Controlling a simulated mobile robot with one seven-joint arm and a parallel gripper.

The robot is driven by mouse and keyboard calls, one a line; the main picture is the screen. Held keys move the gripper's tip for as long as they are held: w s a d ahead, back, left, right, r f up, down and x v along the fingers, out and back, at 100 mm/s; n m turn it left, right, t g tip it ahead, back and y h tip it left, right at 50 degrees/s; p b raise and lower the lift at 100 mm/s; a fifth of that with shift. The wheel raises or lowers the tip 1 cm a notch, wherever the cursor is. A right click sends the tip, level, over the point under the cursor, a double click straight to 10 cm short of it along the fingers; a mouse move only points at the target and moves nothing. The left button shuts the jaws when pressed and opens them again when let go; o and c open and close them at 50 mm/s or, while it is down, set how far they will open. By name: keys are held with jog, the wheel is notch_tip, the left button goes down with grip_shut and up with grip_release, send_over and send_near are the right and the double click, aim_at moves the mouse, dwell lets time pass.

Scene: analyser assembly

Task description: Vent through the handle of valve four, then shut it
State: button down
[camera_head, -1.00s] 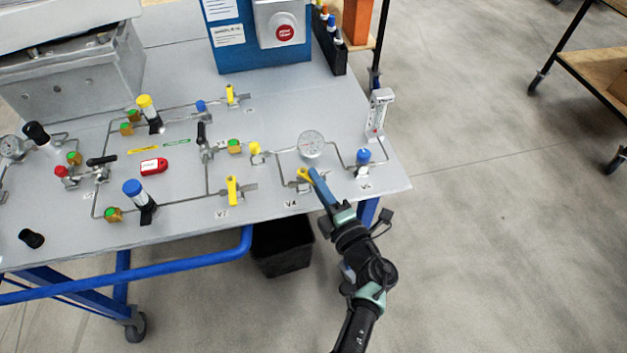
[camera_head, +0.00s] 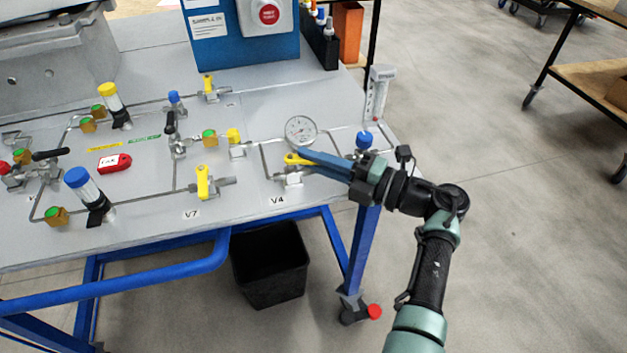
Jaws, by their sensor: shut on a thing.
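Valve four, marked by the V4 label (camera_head: 277,200), sits near the front right edge of the grey bench. Its yellow lever handle (camera_head: 292,159) lies low over the metal valve body (camera_head: 291,180), roughly along the pipe. My gripper (camera_head: 306,156) reaches in from the right with its long blue fingers shut on the handle. The fingers hide the handle's right part, so the exact grip is hard to see. A round pressure gauge (camera_head: 300,130) stands just behind the handle.
A blue-capped valve (camera_head: 364,140) and an upright flow meter (camera_head: 377,92) stand close to my fingers. Valve seven's yellow handle (camera_head: 203,182) is to the left. A black bin (camera_head: 270,266) stands under the bench.

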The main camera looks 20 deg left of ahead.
jog(key=shift+w+a+f+n+g+b, duration=0.15)
jog(key=shift+n+g+b, duration=0.25)
jog(key=shift+b, duration=0.8)
jog(key=shift+w+d+f+n+g+b, duration=0.15)
jog(key=shift+g+b, duration=0.4)
jog(key=shift+b, duration=0.65)
jog(key=shift+a+f+n+g+b, duration=0.1)
jog(key=shift+n+g+b, duration=0.3)
jog(key=shift+b, duration=0.8)
jog(key=shift+w+a+r+n+g+b, duration=0.1)
jog(key=shift+r+n+g+b, duration=0.35)
jog(key=shift+g+b, duration=0.8)
jog(key=shift+t+b, duration=0.35)
jog(key=shift+t, duration=0.05)
jog(key=c, duration=1.2)
grip_release()
